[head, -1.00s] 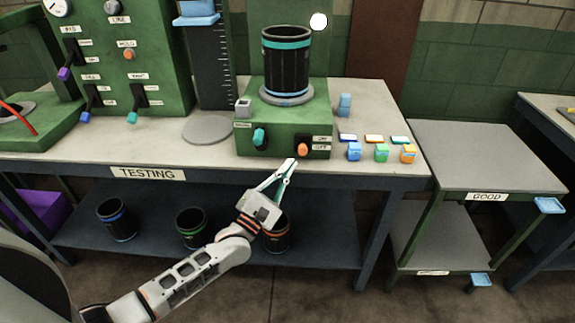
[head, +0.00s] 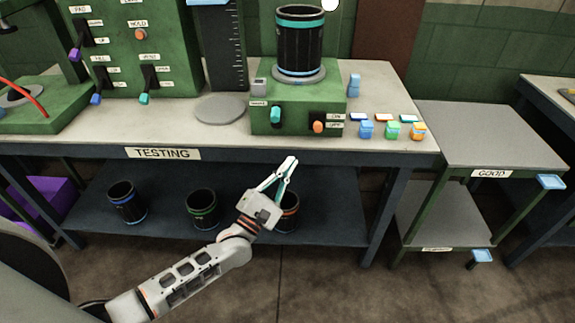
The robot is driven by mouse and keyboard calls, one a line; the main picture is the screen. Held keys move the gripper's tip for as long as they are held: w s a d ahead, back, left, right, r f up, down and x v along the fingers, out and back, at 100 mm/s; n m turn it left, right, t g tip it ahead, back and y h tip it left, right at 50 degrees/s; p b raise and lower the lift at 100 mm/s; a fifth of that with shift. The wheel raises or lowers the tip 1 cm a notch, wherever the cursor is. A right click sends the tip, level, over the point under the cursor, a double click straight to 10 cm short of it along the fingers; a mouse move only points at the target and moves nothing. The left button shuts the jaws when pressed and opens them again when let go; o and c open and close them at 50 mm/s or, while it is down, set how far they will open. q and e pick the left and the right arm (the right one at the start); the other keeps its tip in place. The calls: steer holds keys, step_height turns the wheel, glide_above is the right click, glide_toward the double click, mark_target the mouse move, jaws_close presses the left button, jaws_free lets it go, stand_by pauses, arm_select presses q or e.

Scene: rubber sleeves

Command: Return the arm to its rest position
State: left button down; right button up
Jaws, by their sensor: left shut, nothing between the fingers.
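My left gripper (head: 286,170) is shut and empty. It hangs in front of the testing bench (head: 410,143), just below the front edge of its top in the picture, and covers part of the lower shelf. It is apart from the green shaker box (head: 297,112) above it. My left arm comes in from the lower left. A black sleeve with teal bands (head: 300,45) stands upright on the round plate of that box. My right gripper does not show.
The lower shelf (head: 330,208) holds black sleeves with a blue (head: 125,203), a green (head: 202,210) and an orange band (head: 290,212); my gripper partly covers the last. A GOOD stand (head: 490,135) is at right.

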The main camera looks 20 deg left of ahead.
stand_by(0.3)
arm_select(q)
steer(key=s+d+f+m+g, duration=0.4)
steer(key=s+f+m+g, duration=0.1)
steer(key=s+f+m, duration=0.7)
steer(key=s+a+f+m+g+y, duration=0.2)
steer(key=s+f+m+g, duration=0.1)
steer(key=s+f+m, duration=0.2)
steer(key=s+a+f+m+g+y, duration=0.1)
steer(key=s+a+f+m+g, duration=0.1)
steer(key=s+f+m, duration=0.4)
steer(key=s+m, duration=0.3)
steer(key=m, duration=0.1)
steer(key=shift+a+g+y, duration=0.4)
